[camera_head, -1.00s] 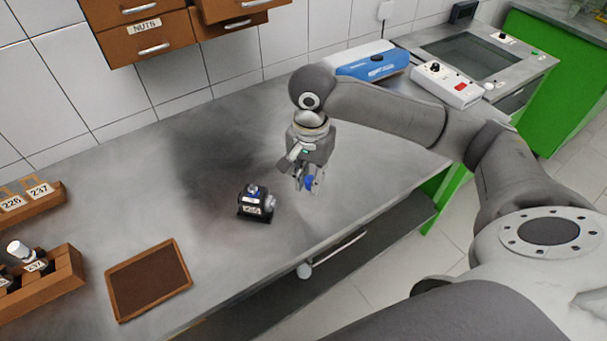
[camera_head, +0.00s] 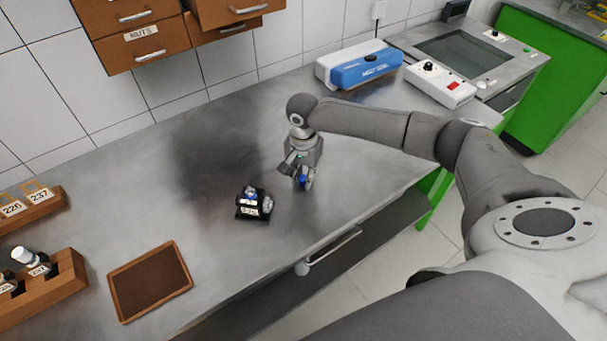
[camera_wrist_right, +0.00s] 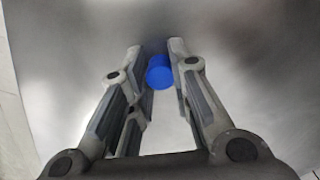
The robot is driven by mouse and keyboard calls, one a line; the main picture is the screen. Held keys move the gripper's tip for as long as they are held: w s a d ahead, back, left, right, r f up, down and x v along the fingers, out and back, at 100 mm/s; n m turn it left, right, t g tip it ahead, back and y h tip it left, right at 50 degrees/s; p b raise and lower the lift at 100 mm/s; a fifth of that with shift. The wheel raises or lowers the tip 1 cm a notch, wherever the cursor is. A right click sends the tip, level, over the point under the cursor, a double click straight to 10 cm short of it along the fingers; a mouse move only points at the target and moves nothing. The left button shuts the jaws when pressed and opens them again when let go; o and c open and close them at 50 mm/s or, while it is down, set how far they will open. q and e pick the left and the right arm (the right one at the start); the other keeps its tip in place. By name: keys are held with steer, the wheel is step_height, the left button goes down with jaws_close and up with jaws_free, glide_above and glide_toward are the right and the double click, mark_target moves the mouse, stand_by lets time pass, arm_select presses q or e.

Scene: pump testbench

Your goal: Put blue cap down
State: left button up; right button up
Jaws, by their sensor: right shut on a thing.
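The blue cap (camera_wrist_right: 159,72) is a small blue cylinder between the fingertips of my right gripper (camera_wrist_right: 160,65) in the right wrist view. In the head view my right gripper (camera_head: 303,182) points down just above the grey bench top, and a bit of the blue cap (camera_head: 302,180) shows between its fingers. The gripper is shut on the cap. Whether the cap touches the bench cannot be told. A small black pump (camera_head: 253,205) with a white label and blue parts stands on the bench left of the gripper. My left gripper does not show.
A brown-rimmed tray (camera_head: 111,296) lies at the front left of the grey bench (camera_head: 130,200). Wooden racks (camera_head: 70,270) stand at the far left. A blue and white box (camera_head: 365,70) and a white control box (camera_head: 440,85) stand at the back right. Wooden drawers (camera_head: 130,50) hang above.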

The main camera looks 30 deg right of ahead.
steer(key=shift+f, duration=0.2)
steer(key=o, duration=0.7)
steer(key=shift+f, duration=0.15)
